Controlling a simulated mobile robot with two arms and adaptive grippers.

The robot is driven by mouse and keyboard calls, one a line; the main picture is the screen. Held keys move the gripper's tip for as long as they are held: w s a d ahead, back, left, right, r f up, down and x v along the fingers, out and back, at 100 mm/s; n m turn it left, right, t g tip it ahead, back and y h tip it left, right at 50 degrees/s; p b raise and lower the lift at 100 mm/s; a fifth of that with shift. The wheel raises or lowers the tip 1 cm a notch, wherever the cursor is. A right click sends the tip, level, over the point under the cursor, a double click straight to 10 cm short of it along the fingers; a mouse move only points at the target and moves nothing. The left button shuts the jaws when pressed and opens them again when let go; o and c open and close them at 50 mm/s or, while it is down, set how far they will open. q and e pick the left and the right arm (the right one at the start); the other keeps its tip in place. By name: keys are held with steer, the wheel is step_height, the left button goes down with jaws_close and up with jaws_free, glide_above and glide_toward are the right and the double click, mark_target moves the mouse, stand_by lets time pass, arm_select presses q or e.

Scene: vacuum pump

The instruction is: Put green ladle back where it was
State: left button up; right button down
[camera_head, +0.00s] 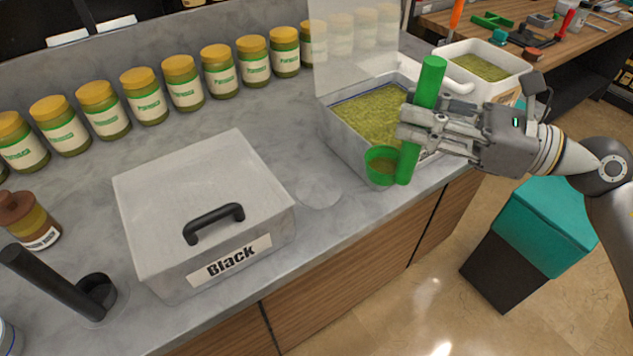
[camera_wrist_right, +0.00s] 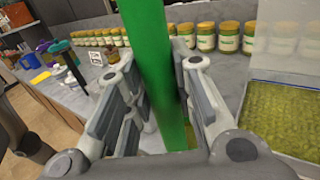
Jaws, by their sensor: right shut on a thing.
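My right gripper (camera_head: 418,128) is shut on the upright handle of the green ladle (camera_head: 430,82). The ladle's cup hangs at the lower left of the handle, in front of the open metal bin of green contents (camera_head: 378,112). In the right wrist view the green handle (camera_wrist_right: 155,65) stands between the two fingers (camera_wrist_right: 160,110). The cup holds some darker green content, as seen from the head. Whether the cup touches the counter is hard to tell. My left gripper is not in view.
A closed bin labelled Black (camera_head: 205,205) stands left on the grey counter. Several yellow-lidded jars (camera_head: 185,85) line the back. A white tub (camera_head: 482,66) stands right.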

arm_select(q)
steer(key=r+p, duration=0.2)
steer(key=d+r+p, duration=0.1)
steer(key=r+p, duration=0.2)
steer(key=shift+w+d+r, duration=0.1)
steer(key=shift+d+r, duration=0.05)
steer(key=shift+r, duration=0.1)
arm_select(e)
steer(key=w+a+f, duration=0.7)
steer(key=a+f, duration=0.4)
steer(key=f, duration=0.1)
steer(key=shift+f, duration=0.3)
steer(key=shift+a, duration=0.1)
steer(key=shift+f, duration=0.2)
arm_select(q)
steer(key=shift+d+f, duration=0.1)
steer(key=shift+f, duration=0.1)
arm_select(e)
steer(key=c, duration=1.2)
jaws_free()
steer(key=shift+c, duration=0.2)
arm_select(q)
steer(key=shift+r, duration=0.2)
arm_select(e)
steer(key=shift+r, duration=0.2)
